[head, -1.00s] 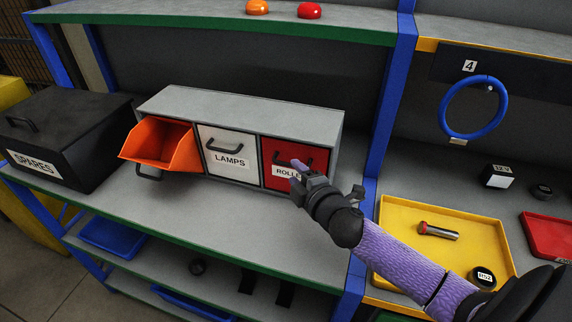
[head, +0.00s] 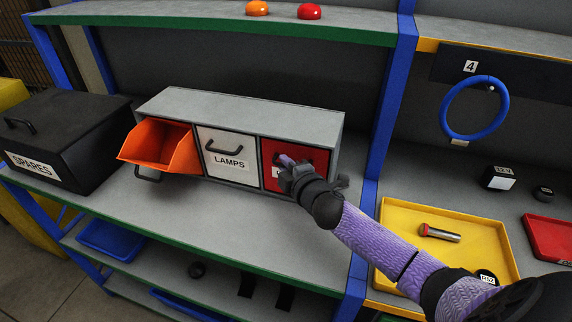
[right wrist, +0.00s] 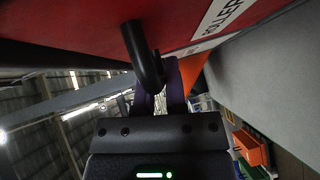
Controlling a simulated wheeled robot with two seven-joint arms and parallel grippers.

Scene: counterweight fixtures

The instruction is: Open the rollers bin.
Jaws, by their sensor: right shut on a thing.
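The rollers bin (head: 317,158) is the red right-hand one of three in a grey cabinet (head: 240,110). Its front looks flush with the cabinet, so it is shut. My right gripper (head: 286,161) is at its front and covers most of its label. In the right wrist view, the bin's black handle (right wrist: 148,65) sits at the fingers (right wrist: 167,90), which are shut on it. The red front (right wrist: 85,25) and part of the label also show there. My left gripper is not in view.
The white lamps bin (head: 227,155) beside it is shut. The orange bin (head: 160,145) at the left is tilted open. A black spares box (head: 70,130) stands further left. The shelf in front of the cabinet (head: 200,220) is clear.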

